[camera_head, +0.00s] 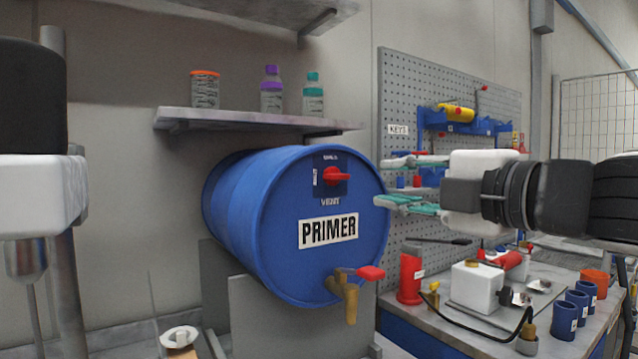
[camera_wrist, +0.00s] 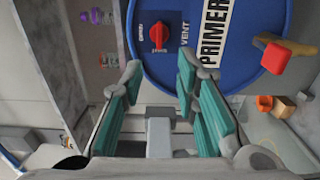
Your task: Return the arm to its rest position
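My gripper (camera_head: 396,181) reaches in from the right in the head view, level with the upper part of the blue PRIMER drum (camera_head: 250,225). In the wrist view my gripper (camera_wrist: 158,75) has its two teal-padded fingers apart, with nothing between them. The drum (camera_wrist: 220,75) lies beyond the fingertips, with its red vent knob (camera_wrist: 159,35) ahead of the gap between them. The knob (camera_head: 337,176) sits on a dark blue plate at the top of the drum face. I cannot tell the exact distance from fingertips to drum.
A brass tap with a red handle (camera_head: 370,273) sticks out low on the drum. A shelf (camera_head: 250,120) with several bottles is above it. A pegboard (camera_head: 440,85) stands behind my gripper. A bench (camera_head: 410,322) with a red cylinder, white block and blue cups lies below my arm.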

